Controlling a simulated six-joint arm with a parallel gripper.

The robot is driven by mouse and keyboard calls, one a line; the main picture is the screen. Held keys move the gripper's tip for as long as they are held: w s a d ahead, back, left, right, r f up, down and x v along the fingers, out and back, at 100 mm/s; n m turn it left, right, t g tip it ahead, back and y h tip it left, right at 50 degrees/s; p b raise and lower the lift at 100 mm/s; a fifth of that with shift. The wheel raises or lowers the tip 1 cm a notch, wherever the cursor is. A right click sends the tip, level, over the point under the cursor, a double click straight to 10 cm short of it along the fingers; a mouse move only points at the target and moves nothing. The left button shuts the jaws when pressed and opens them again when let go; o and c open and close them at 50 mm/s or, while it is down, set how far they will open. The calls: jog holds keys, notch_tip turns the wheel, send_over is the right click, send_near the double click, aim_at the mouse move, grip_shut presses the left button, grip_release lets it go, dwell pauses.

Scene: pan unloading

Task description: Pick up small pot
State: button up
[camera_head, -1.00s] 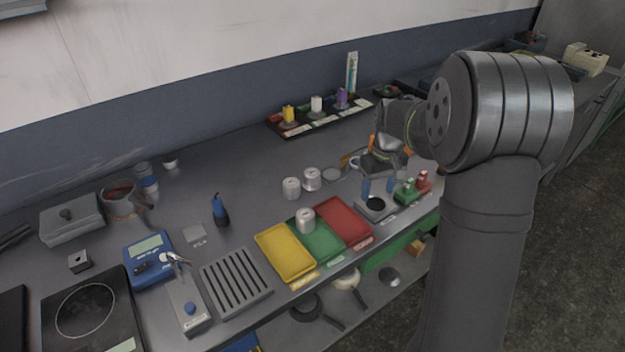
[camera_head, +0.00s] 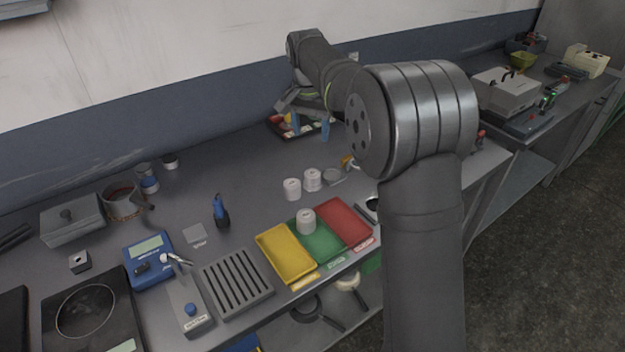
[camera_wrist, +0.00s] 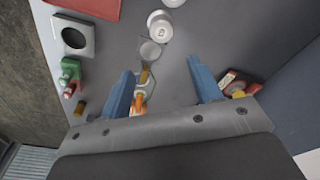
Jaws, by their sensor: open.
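A small pot (camera_head: 122,203) with a reddish-brown inside stands at the back left of the bench, between a grey lidded box and a blue-banded jar; a dark handle sticks out to its right. My gripper (camera_head: 310,126) is far to the right of it, in the air by the black tray at the back. In the wrist view my gripper (camera_wrist: 160,68) has its two blue fingers spread wide, with nothing held between them. I cannot make out the pot in the wrist view.
White cylinders (camera_head: 292,189) stand mid-bench behind the yellow (camera_head: 285,252), green and red trays. A blue bottle (camera_head: 220,212), a blue scale (camera_head: 150,258) and a slotted grey rack (camera_head: 236,281) lie nearer the pot. Pans (camera_head: 307,309) sit on the lower shelf.

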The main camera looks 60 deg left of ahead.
aim_at(312, 173)
jog(key=f, duration=0.5)
jog(key=w+a+f, duration=0.1)
jog(key=f, duration=1.1)
jog(key=shift+w+a+f, duration=0.1)
jog(key=shift+w+a, duration=0.05)
jog(key=shift+w, duration=0.1)
jog(key=c, duration=0.6)
